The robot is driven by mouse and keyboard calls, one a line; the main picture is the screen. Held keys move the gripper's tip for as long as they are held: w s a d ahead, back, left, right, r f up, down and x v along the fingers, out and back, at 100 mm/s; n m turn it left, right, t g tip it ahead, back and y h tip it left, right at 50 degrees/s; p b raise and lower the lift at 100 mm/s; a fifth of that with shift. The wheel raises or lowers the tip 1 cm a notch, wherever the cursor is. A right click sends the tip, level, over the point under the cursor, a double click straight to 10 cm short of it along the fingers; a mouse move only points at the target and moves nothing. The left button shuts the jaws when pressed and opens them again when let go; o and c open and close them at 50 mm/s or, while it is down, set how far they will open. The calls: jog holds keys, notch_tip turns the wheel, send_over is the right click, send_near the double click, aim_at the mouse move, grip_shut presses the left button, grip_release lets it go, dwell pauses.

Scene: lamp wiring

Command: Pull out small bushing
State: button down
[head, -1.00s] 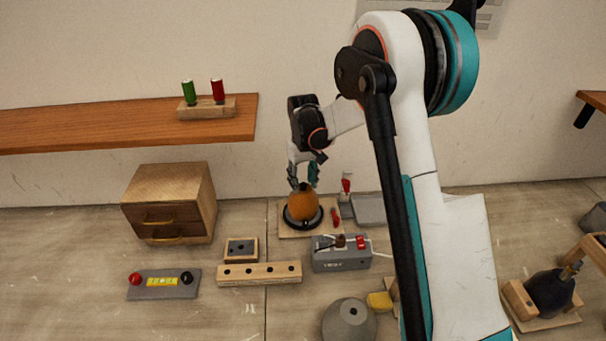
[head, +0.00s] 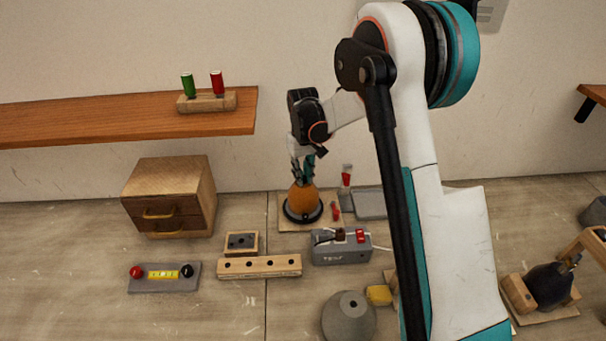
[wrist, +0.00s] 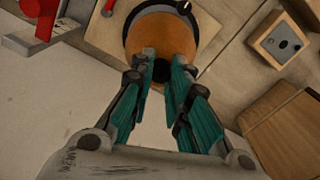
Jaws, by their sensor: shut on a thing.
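An orange rounded lamp body (head: 304,199) with a dark round base stands on a light board in the head view. It also fills the top middle of the wrist view (wrist: 150,35). The small bushing (wrist: 161,72) is a dark round piece at the top of the lamp body, between my fingertips. My gripper (head: 303,179) points down over the lamp's top and is shut on the bushing. In the head view the fingers hide the bushing. I cannot tell whether it is still seated in the lamp.
A grey box with a red switch (head: 342,247) stands in front of the lamp. A drilled wooden strip (head: 260,266) and a small wooden block (head: 241,243) lie to the left. A drawer cabinet (head: 170,197) stands further left. A red-handled tool (head: 346,180) stands close right of the lamp.

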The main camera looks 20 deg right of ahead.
jog(key=shift+r, duration=0.65)
dwell(0.3)
jog(key=shift+r+p, duration=1.1)
jog(key=shift+r, duration=0.9)
